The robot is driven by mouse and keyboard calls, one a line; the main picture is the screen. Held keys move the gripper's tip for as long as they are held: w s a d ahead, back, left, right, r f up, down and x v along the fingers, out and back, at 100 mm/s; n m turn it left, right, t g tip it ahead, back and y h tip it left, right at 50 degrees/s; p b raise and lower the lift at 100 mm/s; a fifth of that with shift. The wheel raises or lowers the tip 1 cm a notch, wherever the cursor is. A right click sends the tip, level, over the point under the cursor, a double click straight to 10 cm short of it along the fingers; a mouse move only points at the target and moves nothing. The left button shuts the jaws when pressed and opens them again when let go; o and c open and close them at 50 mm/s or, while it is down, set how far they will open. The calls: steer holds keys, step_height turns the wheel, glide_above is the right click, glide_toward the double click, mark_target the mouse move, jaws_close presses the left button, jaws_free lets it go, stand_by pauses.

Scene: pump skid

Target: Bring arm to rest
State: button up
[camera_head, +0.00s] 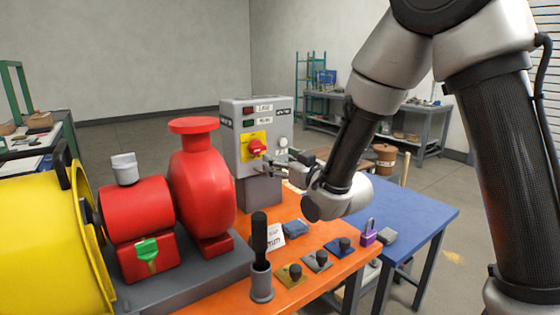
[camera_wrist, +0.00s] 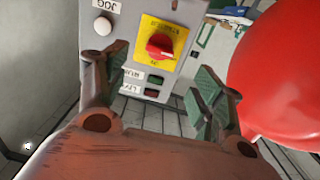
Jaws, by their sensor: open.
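My gripper (camera_head: 283,165) is in front of the grey control box (camera_head: 229,137), with my arm reaching in from the right. In the wrist view my gripper (camera_wrist: 155,100) has its two fingers spread wide apart with nothing between them. The box face shows beyond the fingers, with a red rotary switch (camera_wrist: 160,45) on a yellow plate and a white button (camera_wrist: 103,26). The red switch also shows in the head view (camera_head: 257,147). The fingers look apart from the switch. The fingertips are small in the head view.
A red pump (camera_head: 203,185) and a yellow motor (camera_head: 50,245) stand left of the gripper. The orange table (camera_head: 335,272) holds a black-handled tool (camera_head: 260,240), several knobbed plates and a purple padlock (camera_head: 370,233). A blue table (camera_head: 425,212) stands at right. Open floor lies behind.

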steer(key=s+d+f+g+h, duration=0.2)
steer(key=s+f+g, duration=0.15)
steer(key=f, duration=0.35)
steer(key=s+d+f+g+h, duration=0.3)
steer(key=f+g, duration=0.1)
steer(key=f, duration=0.3)
steer(key=s+d+r+m+g+h, duration=0.1)
steer(key=s+d+r+m, duration=0.1)
steer(key=s+d+r, duration=0.3)
steer(key=s+d+r+m+g+h, duration=0.1)
steer(key=s+d+r+m+h, duration=0.1)
steer(key=s+d+r, duration=0.4)
steer(key=s+d+r+m+g+h, duration=0.1)
steer(key=s+d+r, duration=0.4)
steer(key=s+d, duration=0.9)
steer(key=d+m+h, duration=0.1)
steer(key=d+m, duration=0.1)
steer(key=d, duration=0.2)
steer(key=shift+r, duration=0.15)
steer(key=shift+s, duration=0.1)
